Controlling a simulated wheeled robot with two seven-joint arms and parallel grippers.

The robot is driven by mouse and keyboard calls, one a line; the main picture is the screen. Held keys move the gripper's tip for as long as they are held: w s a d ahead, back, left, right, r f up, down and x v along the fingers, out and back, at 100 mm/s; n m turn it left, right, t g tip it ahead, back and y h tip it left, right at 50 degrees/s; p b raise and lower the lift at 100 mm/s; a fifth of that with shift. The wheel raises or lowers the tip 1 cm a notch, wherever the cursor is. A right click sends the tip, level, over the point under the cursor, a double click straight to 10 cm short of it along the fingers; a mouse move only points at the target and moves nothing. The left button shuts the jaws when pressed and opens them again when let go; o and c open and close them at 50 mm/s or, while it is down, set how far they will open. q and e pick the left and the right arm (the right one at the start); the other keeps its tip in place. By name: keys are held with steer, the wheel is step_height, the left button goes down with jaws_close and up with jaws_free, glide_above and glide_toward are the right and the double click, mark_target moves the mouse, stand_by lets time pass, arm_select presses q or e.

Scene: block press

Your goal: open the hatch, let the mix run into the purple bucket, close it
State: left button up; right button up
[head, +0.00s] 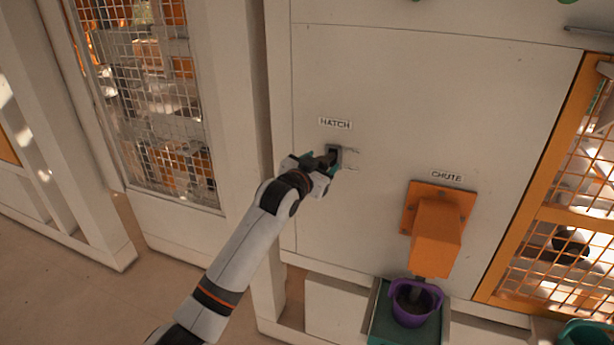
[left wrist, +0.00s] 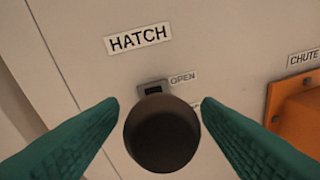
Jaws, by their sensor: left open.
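The hatch lever has a dark round knob (left wrist: 162,133) and a grey slotted plate (left wrist: 152,88) beside the OPEN label, under the HATCH sign. A second label is mostly hidden by the knob. My left gripper (head: 323,164) is open at the lever, its green fingers on either side of the knob with gaps showing. The orange chute (head: 436,238) is at the right of the panel. The purple bucket (head: 438,297) stands upright beneath its mouth. A grey-brown stream (head: 416,291) shows between chute and bucket, and dark mix lies inside. My right gripper is out of view.
The bucket stands on a green tray (head: 381,328) at the foot of the white panel (head: 440,90). An orange-framed mesh guard (head: 535,232) is at the right. A mesh window (head: 150,95) is at the left. A green container (head: 585,334) shows at the bottom right.

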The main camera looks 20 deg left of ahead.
arm_select(q)
steer(key=s+a+r+b, duration=0.1)
steer(key=s+b, duration=0.1)
steer(key=s, duration=0.7)
steer(key=shift+s+a+r, duration=0.15)
steer(key=shift+s+a, duration=0.05)
steer(key=shift+a, duration=0.05)
steer(key=shift+c, duration=0.5)
